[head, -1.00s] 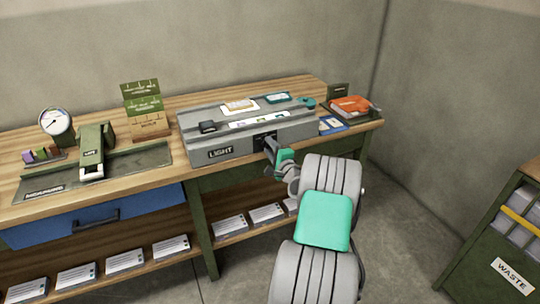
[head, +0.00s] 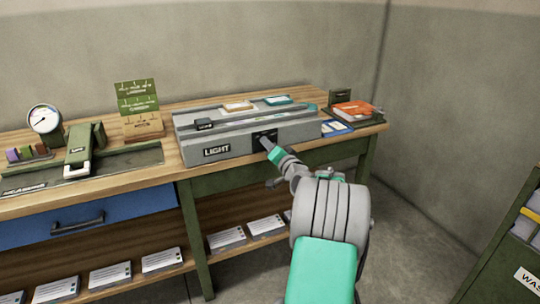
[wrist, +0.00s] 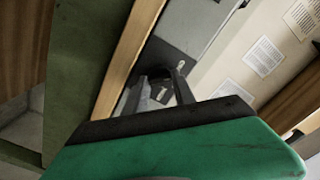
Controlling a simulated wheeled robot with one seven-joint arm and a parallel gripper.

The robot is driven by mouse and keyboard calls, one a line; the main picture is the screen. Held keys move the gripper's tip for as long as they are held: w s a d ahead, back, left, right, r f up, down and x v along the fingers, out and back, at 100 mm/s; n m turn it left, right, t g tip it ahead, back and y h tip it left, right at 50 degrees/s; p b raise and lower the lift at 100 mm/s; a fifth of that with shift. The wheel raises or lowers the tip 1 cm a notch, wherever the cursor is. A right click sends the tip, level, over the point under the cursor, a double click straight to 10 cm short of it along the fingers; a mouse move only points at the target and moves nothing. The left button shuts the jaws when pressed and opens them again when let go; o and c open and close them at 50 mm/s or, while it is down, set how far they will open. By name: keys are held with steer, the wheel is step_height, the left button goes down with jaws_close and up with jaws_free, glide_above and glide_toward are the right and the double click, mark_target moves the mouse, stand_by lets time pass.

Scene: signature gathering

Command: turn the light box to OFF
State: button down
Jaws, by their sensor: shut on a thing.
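The light box (head: 292,128) is a long grey box on the bench, labelled LIGHT on its front. Its top strip looks grey and unlit in the head view. A dark switch plate (head: 257,134) is on the front face, right of the label. My gripper (head: 266,143) is at this plate. In the wrist view, my gripper (wrist: 160,88) has its two dark fingers on either side of a dark knob (wrist: 158,73) and is shut on it. A pale mark shows on the plate beyond the knob. Most of the knob is hidden by the fingers.
A green stapler-like press (head: 82,150), a dial gauge (head: 44,119) and a green sign (head: 138,97) stand left on the bench. An orange item (head: 353,108) in a tray and a blue card (head: 336,128) lie right. A waste bin (head: 520,235) stands lower right.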

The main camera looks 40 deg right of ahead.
steer(key=shift+f+n+b, duration=0.15)
steer(key=shift+n+b, duration=0.45)
steer(key=c, duration=1)
jaws_free()
steer(key=shift+c, duration=0.2)
steer(key=v, duration=0.7)
steer(key=shift+s, duration=0.4)
steer(key=shift+a, duration=0.15)
